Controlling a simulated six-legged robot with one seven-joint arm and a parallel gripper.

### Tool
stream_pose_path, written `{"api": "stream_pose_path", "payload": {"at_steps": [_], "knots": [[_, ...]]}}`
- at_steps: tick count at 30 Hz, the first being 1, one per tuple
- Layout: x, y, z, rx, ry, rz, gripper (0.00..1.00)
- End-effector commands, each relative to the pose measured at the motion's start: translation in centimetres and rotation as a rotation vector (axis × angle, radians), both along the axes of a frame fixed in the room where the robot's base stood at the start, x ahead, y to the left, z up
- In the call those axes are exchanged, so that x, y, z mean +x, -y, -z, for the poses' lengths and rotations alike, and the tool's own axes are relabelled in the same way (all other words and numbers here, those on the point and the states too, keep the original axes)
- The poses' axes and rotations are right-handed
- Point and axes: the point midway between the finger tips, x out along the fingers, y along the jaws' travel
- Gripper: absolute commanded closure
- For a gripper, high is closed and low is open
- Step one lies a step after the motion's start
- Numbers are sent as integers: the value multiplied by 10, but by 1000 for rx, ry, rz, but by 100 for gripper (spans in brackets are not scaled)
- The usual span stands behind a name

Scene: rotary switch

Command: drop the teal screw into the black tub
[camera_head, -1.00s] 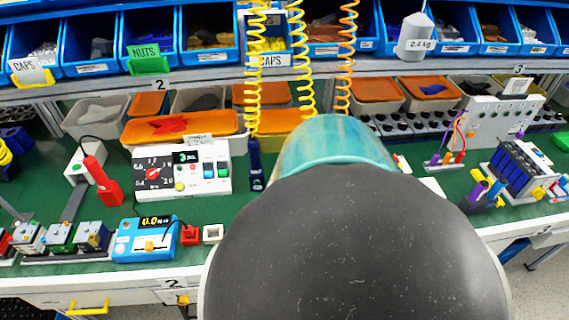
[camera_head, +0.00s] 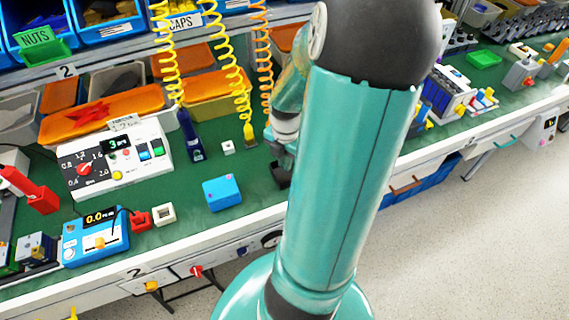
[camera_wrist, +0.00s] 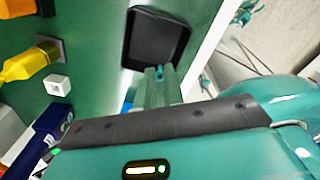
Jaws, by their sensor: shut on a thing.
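The black tub (camera_wrist: 182,38) lies on the green bench top in the wrist view, a square tray with a raised rim. In the head view a dark edge of it (camera_head: 280,178) shows beside my arm, mostly hidden. My gripper (camera_wrist: 158,72) is at the tub's near rim in the wrist view, its fingers close together. A small teal-blue bit, the teal screw (camera_wrist: 159,70), shows between the fingertips; most of it is hidden. How high it is above the tub I cannot tell.
A blue box (camera_head: 222,194) stands left of my gripper, with a small white block (camera_head: 228,147) behind it. Coiled yellow cords (camera_head: 240,95) hang behind. A white meter panel (camera_head: 115,160) stands at the left. The bench's front edge is close to the tub.

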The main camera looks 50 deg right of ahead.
Motion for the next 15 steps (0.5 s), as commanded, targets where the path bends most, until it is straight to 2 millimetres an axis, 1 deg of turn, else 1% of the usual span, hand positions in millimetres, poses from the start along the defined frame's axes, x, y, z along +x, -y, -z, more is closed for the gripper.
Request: {"api": "stream_pose_path", "payload": {"at_steps": [1,3,9,12,15], "knots": [[2,4,6,4,1,0,100],[3,8,11,2,2,-2,100],[5,17,22,2,0,-1,100],[4,16,38,4,-1,-4,100],[4,16,49,2,0,-2,100]]}}
